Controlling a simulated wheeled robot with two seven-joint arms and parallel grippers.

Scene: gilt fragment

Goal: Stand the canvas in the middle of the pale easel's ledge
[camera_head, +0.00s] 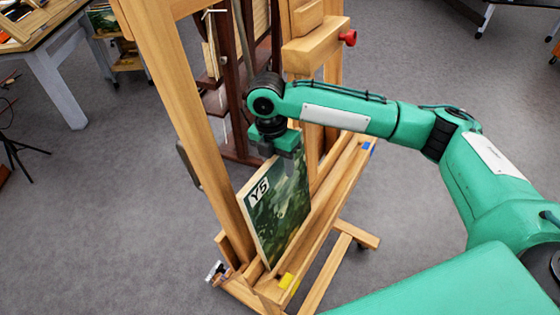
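The canvas (278,212), a dark green painting with a white "Y5" label, is upright at the pale easel (180,110). Its lower edge is at the ledge (325,215), nearer the end with the yellow mark (286,281) than the end with the blue mark (366,146). I cannot tell whether it rests on the ledge or hangs just above it. My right gripper (284,153) points down over the canvas's top edge and appears shut on it; the fingertips are partly hidden. My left gripper is out of view.
The easel's left post rises beside the canvas, and a wooden clamp block (315,45) with a red knob (348,38) is above right. A dark red easel (245,100) stands behind. A table (45,40) is at upper left. Grey floor is open on both sides.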

